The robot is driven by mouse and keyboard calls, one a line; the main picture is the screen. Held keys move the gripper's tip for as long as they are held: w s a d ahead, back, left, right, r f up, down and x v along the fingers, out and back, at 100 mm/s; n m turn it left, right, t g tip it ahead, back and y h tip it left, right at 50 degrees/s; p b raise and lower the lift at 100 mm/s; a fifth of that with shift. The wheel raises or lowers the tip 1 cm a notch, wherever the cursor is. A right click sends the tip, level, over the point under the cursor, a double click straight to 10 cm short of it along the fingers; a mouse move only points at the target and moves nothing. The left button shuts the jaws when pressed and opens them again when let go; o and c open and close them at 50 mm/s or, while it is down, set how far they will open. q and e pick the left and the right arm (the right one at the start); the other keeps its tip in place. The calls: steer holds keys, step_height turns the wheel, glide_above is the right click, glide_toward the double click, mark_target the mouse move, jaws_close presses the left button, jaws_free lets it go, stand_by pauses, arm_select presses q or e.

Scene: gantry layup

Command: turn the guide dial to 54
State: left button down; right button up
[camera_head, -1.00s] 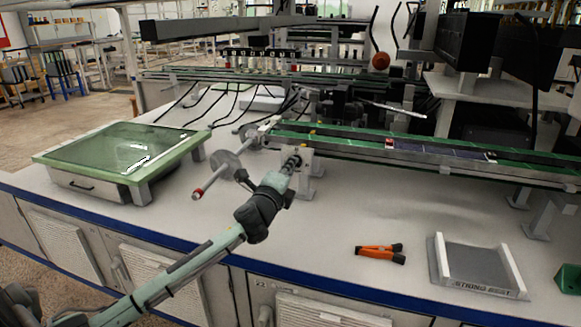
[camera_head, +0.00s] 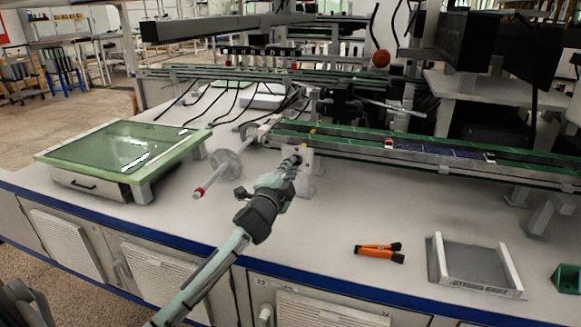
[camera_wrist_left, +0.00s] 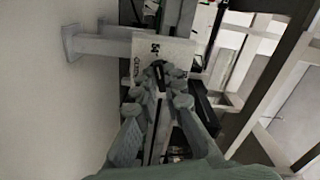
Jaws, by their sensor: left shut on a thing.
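My left gripper (camera_head: 295,167) reaches up to the near end of the green-edged rail (camera_head: 345,143), at a pale end block (camera_head: 306,154). The left wrist view shows its fingers (camera_wrist_left: 160,82) closed around the small dark guide dial (camera_wrist_left: 158,69), in front of a pale plate (camera_wrist_left: 172,50). The plate carries dark markings, which look like "54" and a word below. The fingers hide most of the dial, and I cannot read its setting.
A grey disc on a rod with a red tip (camera_head: 199,192) is just left of the gripper. A green-topped glass box (camera_head: 125,150) stands further left. Orange-handled pliers (camera_head: 379,252) and a grey tray (camera_head: 473,267) lie to the right. The bench front between is clear.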

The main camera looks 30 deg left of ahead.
stand_by(0.4)
arm_select(q)
steer(key=c, duration=1.6)
jaws_free()
steer(key=v, duration=1.2)
